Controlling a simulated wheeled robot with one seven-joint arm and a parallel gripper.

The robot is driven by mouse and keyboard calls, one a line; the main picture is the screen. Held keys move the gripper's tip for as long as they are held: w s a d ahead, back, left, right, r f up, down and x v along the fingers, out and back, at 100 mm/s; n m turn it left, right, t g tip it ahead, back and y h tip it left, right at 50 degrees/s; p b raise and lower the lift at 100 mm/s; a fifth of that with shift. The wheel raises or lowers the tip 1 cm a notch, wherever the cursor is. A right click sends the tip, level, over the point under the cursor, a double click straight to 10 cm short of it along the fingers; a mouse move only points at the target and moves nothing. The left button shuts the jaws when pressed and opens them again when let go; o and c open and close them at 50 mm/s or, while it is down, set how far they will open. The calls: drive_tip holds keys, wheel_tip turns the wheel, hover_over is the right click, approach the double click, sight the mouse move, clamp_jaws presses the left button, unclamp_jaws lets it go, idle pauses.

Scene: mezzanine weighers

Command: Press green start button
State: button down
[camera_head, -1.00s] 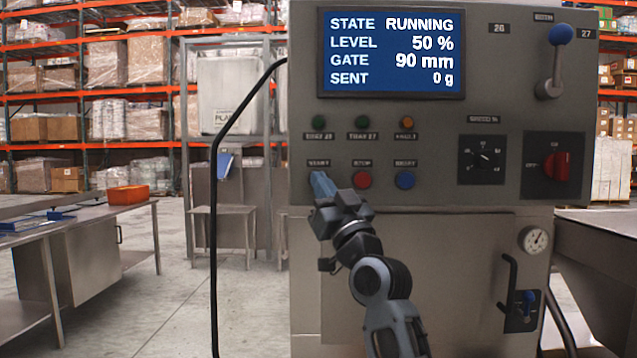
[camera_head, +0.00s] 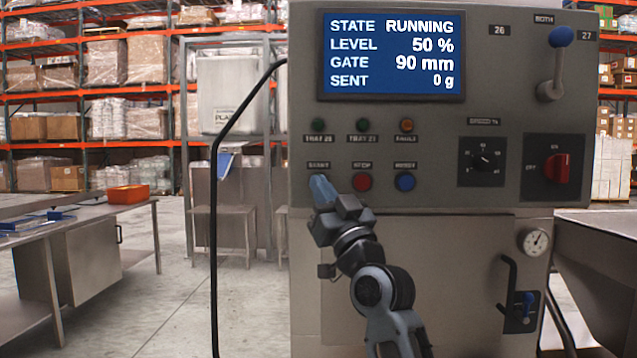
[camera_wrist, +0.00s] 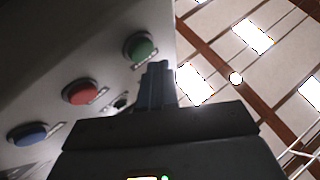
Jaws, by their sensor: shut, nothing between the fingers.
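The green start button (camera_wrist: 139,48) shows in the wrist view, in a dark round collar on the grey panel, just beyond my fingertips. In the head view my fingers hide it, under the small label at the left of the lower button row. My gripper (camera_head: 322,187) is shut and empty, its blue-grey fingers pointing at that spot; it also shows in the wrist view (camera_wrist: 156,70). I cannot tell whether the tips touch the button. The screen (camera_head: 391,54) reads STATE RUNNING, LEVEL 50 %, GATE 90 mm, SENT 0 g.
A red stop button (camera_head: 362,182) and a blue button (camera_head: 405,181) sit to the right of my fingers. Indicator lamps (camera_head: 363,125) are above. A dial (camera_head: 482,161), a red rotary switch (camera_head: 557,167) and a blue-knobbed lever (camera_head: 556,60) are further right. A black cable (camera_head: 213,220) hangs left.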

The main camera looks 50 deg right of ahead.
drive_tip(key=shift+a, duration=0.1)
drive_tip(key=s+a+p, duration=0.3)
drive_tip(key=shift+a, duration=0.35)
idle(0.8)
